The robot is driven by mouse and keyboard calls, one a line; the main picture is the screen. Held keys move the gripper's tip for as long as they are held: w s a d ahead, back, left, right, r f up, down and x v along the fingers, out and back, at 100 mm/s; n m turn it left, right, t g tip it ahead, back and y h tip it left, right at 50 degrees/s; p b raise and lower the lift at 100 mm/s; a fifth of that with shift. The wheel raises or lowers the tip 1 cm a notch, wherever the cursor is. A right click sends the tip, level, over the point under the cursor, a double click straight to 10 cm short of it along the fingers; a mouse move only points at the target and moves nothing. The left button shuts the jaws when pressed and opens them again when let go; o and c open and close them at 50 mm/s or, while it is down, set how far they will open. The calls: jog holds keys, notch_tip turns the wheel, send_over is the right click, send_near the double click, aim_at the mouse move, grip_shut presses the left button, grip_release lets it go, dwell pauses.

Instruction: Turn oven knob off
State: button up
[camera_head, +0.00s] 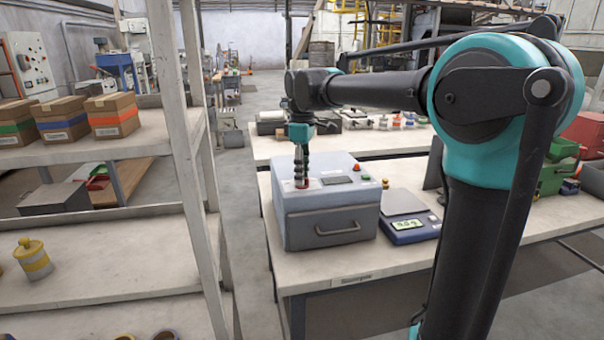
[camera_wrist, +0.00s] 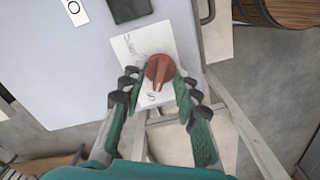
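The oven (camera_head: 330,222) is a grey box with a front handle, standing on the near table. Its red knob (camera_wrist: 159,70) sits on a white plate on the oven's top, with its narrow pointer toward the bottom of the wrist view. In the head view the knob (camera_head: 302,184) is partly hidden by my fingers. My gripper (camera_head: 301,181) points down over the top's left part. In the wrist view my gripper (camera_wrist: 158,79) is open, with one finger on each side of the knob and small gaps showing. I cannot tell how far above the plate the fingertips are.
A dark panel (camera_head: 337,180) and an orange button (camera_head: 356,166) are also on the oven's top. A scale (camera_head: 407,221) stands to its right. A shelf post (camera_head: 190,130) rises left of the table, and the shelf holds several boxes.

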notch_tip(320, 180, up, 12)
dwell(0.6)
